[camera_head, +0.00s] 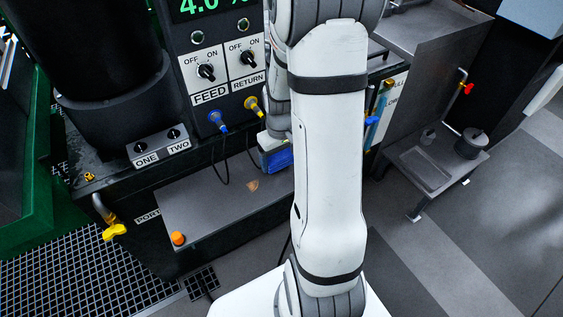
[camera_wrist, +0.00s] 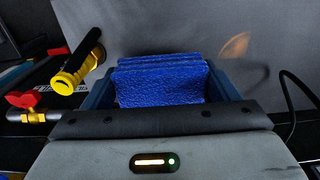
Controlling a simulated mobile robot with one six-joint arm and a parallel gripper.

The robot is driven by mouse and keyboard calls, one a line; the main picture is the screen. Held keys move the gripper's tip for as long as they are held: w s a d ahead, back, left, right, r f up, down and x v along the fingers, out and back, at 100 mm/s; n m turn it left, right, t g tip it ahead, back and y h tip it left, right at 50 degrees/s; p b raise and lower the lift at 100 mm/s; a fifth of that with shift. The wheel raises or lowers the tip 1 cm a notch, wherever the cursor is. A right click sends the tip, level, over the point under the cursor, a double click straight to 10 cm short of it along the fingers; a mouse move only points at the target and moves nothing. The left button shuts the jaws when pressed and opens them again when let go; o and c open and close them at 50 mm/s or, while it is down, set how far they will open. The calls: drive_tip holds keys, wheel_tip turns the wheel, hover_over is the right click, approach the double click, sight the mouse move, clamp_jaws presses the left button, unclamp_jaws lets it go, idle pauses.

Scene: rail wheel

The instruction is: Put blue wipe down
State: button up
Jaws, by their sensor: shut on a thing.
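The blue wipe (camera_wrist: 160,84) is a folded, textured cloth. In the wrist view it sits between the two fingers of my gripper (camera_wrist: 162,92), and its layered top edge shows. My gripper is shut on it. In the head view my gripper (camera_head: 274,150) is partly hidden behind my white arm, in front of the control cabinet. The blue wipe shows there as a small blue patch (camera_head: 276,161) above the grey shelf (camera_head: 210,215). I cannot tell whether the wipe touches the shelf.
A brown stain (camera_head: 252,185) and an orange cap (camera_head: 178,238) are on the shelf, which is otherwise mostly clear. A yellow-handled valve (camera_head: 114,231) is at the left. Blue and yellow hose fittings (camera_head: 218,122) and dark cables hang near my gripper. A metal stand (camera_head: 435,165) is at the right.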

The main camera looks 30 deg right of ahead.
sight(280, 156)
drive_tip(key=shift+f, duration=1)
drive_tip(key=shift+f, duration=0.1)
drive_tip(key=shift+f+b, duration=0.15)
drive_tip(key=shift+b, duration=0.15)
drive_tip(key=o, duration=1)
drive_tip(key=shift+c, duration=0.2)
wheel_tip(280, 156, up, 12)
drive_tip(key=p, duration=0.2)
drive_tip(key=shift+r+p, duration=0.2)
drive_tip(key=shift+p, duration=0.2)
drive_tip(key=s+a+r+t, duration=0.2)
drive_tip(key=s+a+r, duration=0.6)
drive_tip(key=s+a, duration=0.3)
drive_tip(key=shift+s+a+r, duration=0.25)
drive_tip(key=shift+a+r, duration=0.15)
drive_tip(key=shift+a, duration=0.1)
